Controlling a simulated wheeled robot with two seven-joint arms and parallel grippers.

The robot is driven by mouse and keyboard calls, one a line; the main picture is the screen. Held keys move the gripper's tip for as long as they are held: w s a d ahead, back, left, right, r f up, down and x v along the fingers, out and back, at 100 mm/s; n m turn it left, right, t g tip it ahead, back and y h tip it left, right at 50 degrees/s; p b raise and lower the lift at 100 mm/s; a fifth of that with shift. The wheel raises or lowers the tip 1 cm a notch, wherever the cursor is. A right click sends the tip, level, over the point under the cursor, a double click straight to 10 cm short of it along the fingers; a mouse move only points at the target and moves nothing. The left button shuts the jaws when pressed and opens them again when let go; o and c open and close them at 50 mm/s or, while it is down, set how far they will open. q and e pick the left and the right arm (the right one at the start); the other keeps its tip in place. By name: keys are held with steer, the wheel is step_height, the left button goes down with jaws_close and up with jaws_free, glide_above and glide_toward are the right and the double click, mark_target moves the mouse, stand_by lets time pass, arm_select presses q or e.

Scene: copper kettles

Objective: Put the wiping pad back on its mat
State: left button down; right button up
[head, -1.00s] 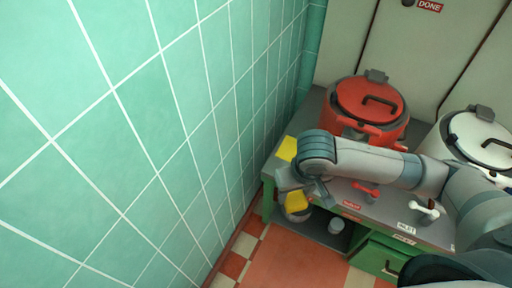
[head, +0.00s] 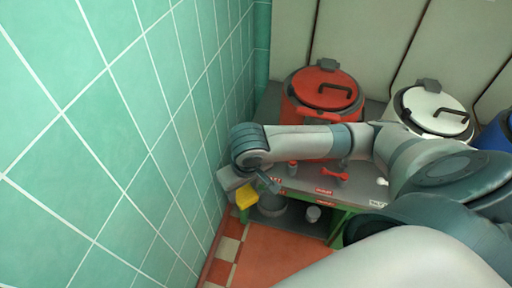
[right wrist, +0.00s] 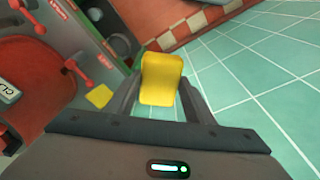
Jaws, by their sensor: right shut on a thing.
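The yellow wiping pad (head: 247,199) is held between the fingers of my right gripper (head: 251,188), off the left end of the green-fronted counter and beside the tiled wall. The right wrist view shows the pad (right wrist: 162,79) between the two fingers (right wrist: 160,98), clear of the counter top. A flat yellow square, the mat (right wrist: 99,96), lies bare on the counter in the right wrist view, left of the pad. In the head view my right arm hides the mat. My left gripper is not in view.
A red kettle (head: 323,90) stands on the counter behind my right forearm, with a white kettle (head: 435,108) to its right. Red tap handles (head: 335,174) line the counter's front. A grey pot (head: 272,206) sits on the shelf below. The green tiled wall (head: 150,130) is close on the left.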

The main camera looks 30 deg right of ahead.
steer(key=w+d+f+b, duration=0.15)
steer(key=w+d, duration=0.35)
steer(key=w, duration=0.5)
steer(key=w+d+f, duration=0.3)
steer(key=w+d, duration=0.1)
steer(key=w, duration=0.5)
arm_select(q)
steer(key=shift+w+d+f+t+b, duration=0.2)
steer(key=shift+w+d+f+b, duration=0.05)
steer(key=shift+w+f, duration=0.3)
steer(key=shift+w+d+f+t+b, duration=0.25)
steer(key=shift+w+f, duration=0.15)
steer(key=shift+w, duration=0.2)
arm_select(e)
steer(key=w+d+f, duration=0.4)
steer(key=d, duration=0.3)
steer(key=w+d+f+m, duration=0.1)
steer(key=w+d+f, duration=0.2)
steer(key=d, duration=0.4)
steer(key=shift+w+f, duration=0.4)
steer(key=shift+w, duration=0.25)
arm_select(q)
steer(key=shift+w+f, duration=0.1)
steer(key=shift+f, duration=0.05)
arm_select(e)
steer(key=shift+a+f, duration=0.1)
steer(key=shift+f, duration=0.05)
